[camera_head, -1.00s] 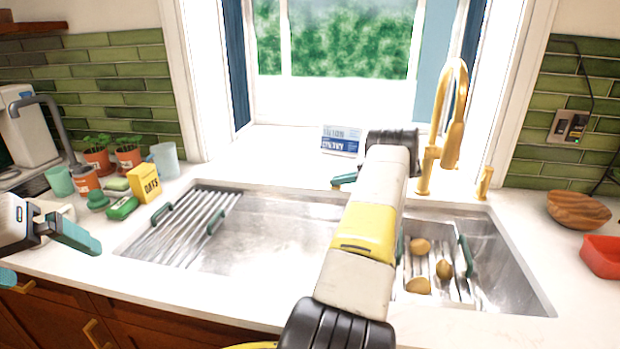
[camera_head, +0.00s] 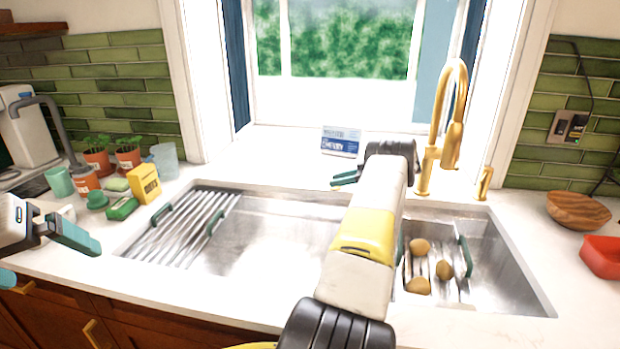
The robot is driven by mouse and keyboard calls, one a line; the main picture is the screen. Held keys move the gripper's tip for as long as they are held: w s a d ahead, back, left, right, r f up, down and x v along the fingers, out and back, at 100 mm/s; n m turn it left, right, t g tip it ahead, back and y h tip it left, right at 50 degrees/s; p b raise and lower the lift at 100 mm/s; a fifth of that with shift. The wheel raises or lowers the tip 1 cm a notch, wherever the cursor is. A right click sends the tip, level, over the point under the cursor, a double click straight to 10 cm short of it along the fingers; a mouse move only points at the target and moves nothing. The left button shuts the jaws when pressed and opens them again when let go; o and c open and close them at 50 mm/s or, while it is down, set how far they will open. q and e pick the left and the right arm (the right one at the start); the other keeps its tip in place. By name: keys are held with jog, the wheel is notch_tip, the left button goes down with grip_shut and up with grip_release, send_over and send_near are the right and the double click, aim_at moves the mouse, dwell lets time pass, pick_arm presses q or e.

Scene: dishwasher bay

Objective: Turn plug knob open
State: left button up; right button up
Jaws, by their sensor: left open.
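I cannot make out a plug knob for certain; the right arm and hand cover part of the sink's back rim. My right gripper (camera_head: 344,179) is over the back rim, left of the gold faucet (camera_head: 446,130). Its teal fingers point left, and two finger edges show with a small gap. I cannot tell how wide it is open or whether it touches anything. A small gold fixture (camera_head: 485,183) stands right of the faucet. My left gripper (camera_head: 50,262) is open and looks empty at the left edge, above the counter's front.
The sink (camera_head: 270,238) has a drying rack (camera_head: 190,228) at left and a rack with several round brown items (camera_head: 443,270) at right. A small card (camera_head: 340,141) stands on the sill behind the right hand. A yellow box (camera_head: 145,183) and potted plants stand left.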

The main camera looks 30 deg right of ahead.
jog(key=shift+r, duration=0.4)
notch_tip(320, 180, up, 3)
jog(key=shift+r, duration=0.1)
jog(key=s+a, duration=1)
jog(key=s, duration=0.2)
jog(key=shift+a+r, duration=0.25)
jog(key=shift+r, duration=0.2)
